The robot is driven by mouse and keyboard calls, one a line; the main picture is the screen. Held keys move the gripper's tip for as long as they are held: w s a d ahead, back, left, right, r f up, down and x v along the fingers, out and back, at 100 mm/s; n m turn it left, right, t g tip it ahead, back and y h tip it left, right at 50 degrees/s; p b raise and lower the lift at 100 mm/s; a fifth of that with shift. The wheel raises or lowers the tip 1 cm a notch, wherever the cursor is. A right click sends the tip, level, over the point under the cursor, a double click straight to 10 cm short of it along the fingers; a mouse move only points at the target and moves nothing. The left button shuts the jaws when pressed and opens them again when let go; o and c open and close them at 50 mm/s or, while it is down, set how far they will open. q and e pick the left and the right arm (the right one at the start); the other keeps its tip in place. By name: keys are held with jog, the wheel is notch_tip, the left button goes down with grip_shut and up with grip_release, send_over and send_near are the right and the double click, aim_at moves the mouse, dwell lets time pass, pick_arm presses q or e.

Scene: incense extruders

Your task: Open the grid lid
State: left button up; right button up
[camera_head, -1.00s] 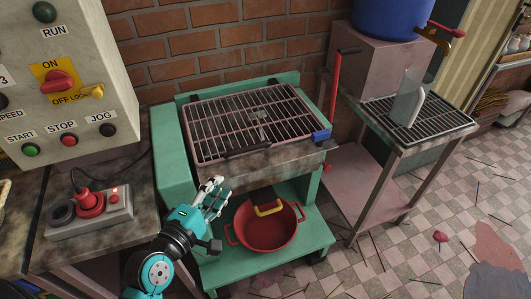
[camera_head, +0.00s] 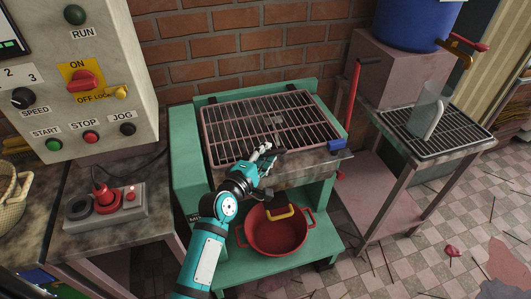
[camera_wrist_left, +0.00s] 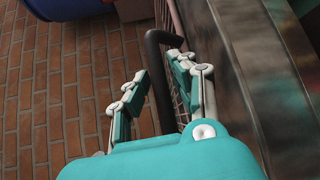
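The grid lid (camera_head: 237,138), a framed metal grate, lies flat and closed on the green machine (camera_head: 187,180). Its dark front handle (camera_wrist_left: 153,62) shows in the left wrist view as a bent bar. My left gripper (camera_head: 264,158) is at the lid's front edge, by the handle, and partly covers it in the head view. In the left wrist view my left gripper (camera_wrist_left: 157,92) has its fingers apart, with the handle between them. Contact cannot be made out. My right gripper is not in view.
A red pot (camera_head: 275,235) sits on the shelf below. A control box (camera_head: 100,50) stands left, above a switch box (camera_head: 105,207). A rack table (camera_head: 440,145) stands right.

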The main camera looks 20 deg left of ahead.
pick_arm(q)
jog(key=shift+w, duration=0.1)
jog(key=shift+c, duration=0.4)
grip_shut()
